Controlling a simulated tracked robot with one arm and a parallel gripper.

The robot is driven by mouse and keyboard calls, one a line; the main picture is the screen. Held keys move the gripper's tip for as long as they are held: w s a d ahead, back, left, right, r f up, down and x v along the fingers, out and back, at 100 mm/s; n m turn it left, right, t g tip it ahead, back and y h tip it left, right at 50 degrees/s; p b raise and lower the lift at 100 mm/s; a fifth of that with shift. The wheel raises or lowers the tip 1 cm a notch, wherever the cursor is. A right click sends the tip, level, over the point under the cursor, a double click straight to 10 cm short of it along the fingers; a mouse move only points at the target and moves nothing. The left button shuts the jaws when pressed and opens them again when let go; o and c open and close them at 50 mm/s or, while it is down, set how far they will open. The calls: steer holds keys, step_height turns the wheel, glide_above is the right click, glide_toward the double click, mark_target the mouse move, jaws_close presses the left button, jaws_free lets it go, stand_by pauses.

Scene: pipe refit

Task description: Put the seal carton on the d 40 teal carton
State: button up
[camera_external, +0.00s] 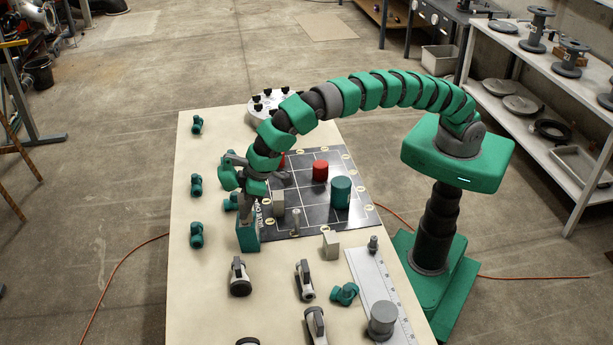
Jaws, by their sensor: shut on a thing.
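A teal carton (248,237) stands upright on the table, at the left front corner of the dark grid mat. My gripper (245,212) points down directly above its top, close to it. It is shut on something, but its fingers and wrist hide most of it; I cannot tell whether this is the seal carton. I cannot tell whether the held thing touches the teal carton. A pale upright block (278,203) stands on the mat just right of my gripper. Another pale block (331,244) stands at the mat's front edge. No label is readable on any of them.
The dark grid mat (315,212) also bears a red cylinder (320,171) and a teal cylinder (341,192). Teal fittings (196,186) line the left side. Grey-black valve-like parts (240,277) lie in front. A ruled plate (375,285) lies at the right front.

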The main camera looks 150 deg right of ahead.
steer(key=shift+f, duration=0.45)
steer(key=o, duration=1)
steer(key=shift+r, duration=0.1)
steer(key=shift+r, duration=0.45)
steer(key=v, duration=1.2)
